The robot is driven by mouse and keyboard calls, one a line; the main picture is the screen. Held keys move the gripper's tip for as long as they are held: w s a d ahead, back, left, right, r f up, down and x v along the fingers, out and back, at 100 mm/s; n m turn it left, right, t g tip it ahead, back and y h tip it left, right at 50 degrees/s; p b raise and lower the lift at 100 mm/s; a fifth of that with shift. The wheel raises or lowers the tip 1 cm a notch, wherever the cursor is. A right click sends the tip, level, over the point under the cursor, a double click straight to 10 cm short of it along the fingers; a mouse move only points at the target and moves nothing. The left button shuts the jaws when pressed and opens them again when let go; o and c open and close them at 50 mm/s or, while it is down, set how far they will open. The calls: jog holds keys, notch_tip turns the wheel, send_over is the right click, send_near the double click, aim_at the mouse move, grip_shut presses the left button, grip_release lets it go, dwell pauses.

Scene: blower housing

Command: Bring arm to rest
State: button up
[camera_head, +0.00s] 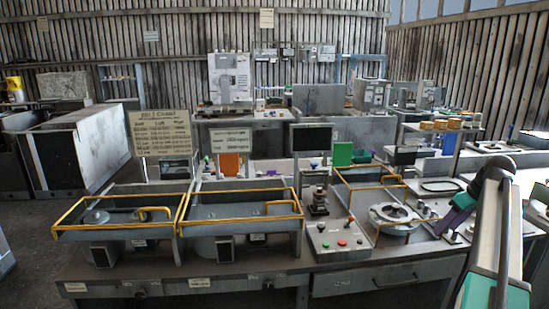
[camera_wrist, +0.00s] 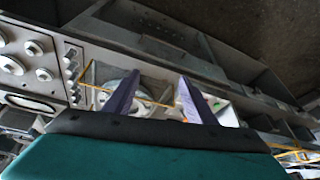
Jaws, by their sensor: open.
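My arm, teal and white, enters the head view at the right edge. My gripper (camera_head: 446,225) has purple fingers that point down and to the left, beside the right-hand yellow-framed bay. In the wrist view my gripper (camera_wrist: 159,82) shows two purple fingers set well apart, with nothing held between them. A round metal housing part (camera_head: 396,213) sits in that bay, to the left of my gripper. In the wrist view a round metal part (camera_wrist: 120,84) and a yellow rail lie beyond the fingers. I cannot tell the exact height of the fingers above the bench.
The workbench (camera_head: 200,283) carries two yellow-railed bays (camera_head: 118,215) (camera_head: 240,210) at the left. A control box (camera_head: 336,240) with red and green buttons and a dark upright device (camera_head: 319,201) stand mid-bench. A green panel (camera_head: 342,153) and a monitor (camera_head: 311,138) rise behind.

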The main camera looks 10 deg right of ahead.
jog(key=w+a+f+n+g+y, duration=0.1)
jog(key=w+a+f, duration=0.1)
jog(key=a+f, duration=0.65)
jog(key=w+a+f+n+g+y, duration=0.1)
jog(key=w+a+f+g, duration=0.15)
jog(key=a+f, duration=0.6)
jog(key=s+a+f+n+g, duration=0.1)
jog(key=s+a+f, duration=0.2)
jog(key=a+f, duration=0.6)
jog(key=s+a+f+g, duration=0.25)
jog(key=a+f, duration=0.35)
jog(key=f, duration=0.6)
jog(key=s+a+f+g, duration=0.2)
jog(key=s+a+f, duration=1.2)
jog(key=s+f, duration=0.25)
jog(key=s+f+m+h, duration=0.1)
jog(key=s+f+m, duration=0.2)
jog(key=s, duration=0.6)
jog(key=s+f+m+g+h, duration=0.1)
jog(key=s+f+m+h, duration=0.1)
jog(key=s, duration=0.7)
jog(key=shift+s+a+f+m+b, duration=0.25)
jog(key=shift+a+f+m+b, duration=0.2)
jog(key=shift+f, duration=0.25)
